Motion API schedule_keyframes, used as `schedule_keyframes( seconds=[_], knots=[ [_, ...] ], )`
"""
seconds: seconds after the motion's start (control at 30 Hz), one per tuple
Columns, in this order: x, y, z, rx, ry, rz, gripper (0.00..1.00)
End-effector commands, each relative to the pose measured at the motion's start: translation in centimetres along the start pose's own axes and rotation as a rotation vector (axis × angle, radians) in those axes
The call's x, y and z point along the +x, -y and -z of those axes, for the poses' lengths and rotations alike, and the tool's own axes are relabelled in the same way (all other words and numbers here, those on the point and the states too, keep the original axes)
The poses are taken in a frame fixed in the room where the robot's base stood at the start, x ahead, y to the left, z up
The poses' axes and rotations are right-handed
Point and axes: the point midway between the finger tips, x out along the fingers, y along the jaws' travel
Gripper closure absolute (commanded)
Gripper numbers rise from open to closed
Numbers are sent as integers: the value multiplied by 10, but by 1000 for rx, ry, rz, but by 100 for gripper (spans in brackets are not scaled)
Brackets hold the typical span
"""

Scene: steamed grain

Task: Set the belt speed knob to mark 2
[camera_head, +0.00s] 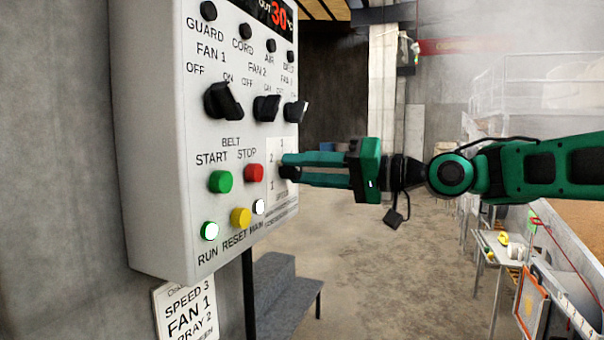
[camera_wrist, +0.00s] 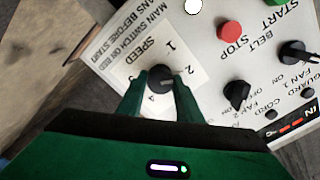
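The belt speed knob (camera_wrist: 159,78) is a dark round knob on a white label (camera_wrist: 190,50) marked SPEED, with numbers around it. The wrist view shows this label upside down and tilted. My gripper (camera_wrist: 160,82) has one green finger on each side of the knob, and both fingers appear to touch it. In the head view my gripper (camera_head: 286,167) reaches the panel from the right, its fingers at the label (camera_head: 280,200) and mostly hiding the knob. I cannot tell which mark the knob points to.
The grey control box (camera_head: 160,130) also bears the green START button (camera_head: 220,182), red STOP button (camera_head: 254,173), yellow RESET button (camera_head: 240,217) and black fan switches (camera_head: 223,101) close by. A paper sign (camera_head: 188,310) hangs below.

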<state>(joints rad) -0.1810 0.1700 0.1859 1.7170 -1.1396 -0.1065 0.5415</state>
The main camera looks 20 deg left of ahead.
Motion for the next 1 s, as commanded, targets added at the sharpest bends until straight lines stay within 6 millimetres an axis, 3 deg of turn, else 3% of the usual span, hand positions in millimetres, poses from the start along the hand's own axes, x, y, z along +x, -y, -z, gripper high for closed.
schedule_keyframes(
  seconds=[0.03,0.07,0.47,1.0],
  knots=[
    [-4,-7,4,2,-10,-13,57],
    [-4,-7,4,1,-9,-13,51],
    [-7,-2,2,0,-4,-5,51],
    [-95,-4,3,1,-6,-8,51]
  ],
)
